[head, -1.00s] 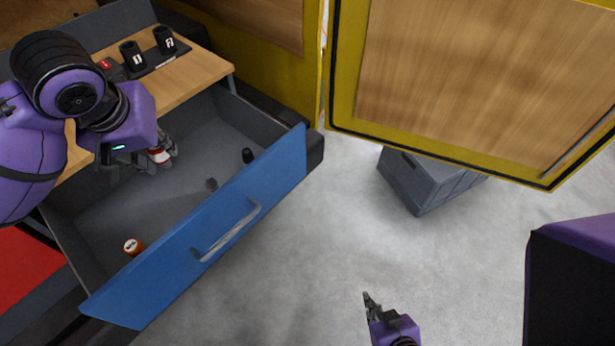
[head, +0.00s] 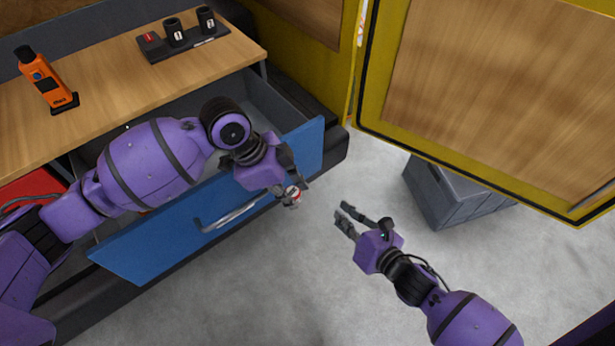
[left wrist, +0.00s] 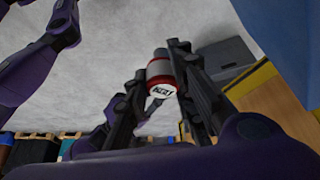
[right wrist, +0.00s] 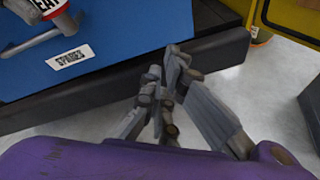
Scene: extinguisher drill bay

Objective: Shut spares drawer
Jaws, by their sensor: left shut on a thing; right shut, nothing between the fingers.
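The spares drawer stands open. Its blue front (head: 150,252) and grey handle (head: 232,216) face the floor, and its SPARES label (right wrist: 68,57) shows in the right wrist view. My left arm crosses over the drawer and hides much of its inside. My left gripper (head: 297,189) is shut on a red-and-white canister (left wrist: 160,76), held out beyond the right part of the drawer front. My right gripper (head: 342,215) is shut and empty, over the floor in front of the drawer, apart from the front. It also shows in the right wrist view (right wrist: 166,72).
The wooden worktop (head: 110,88) above the drawer bears an orange device (head: 45,80) and a dark holder with black cups (head: 190,38). A yellow-framed door (head: 480,90) hangs open at right above a grey crate (head: 450,195). Floor is clear around my right gripper.

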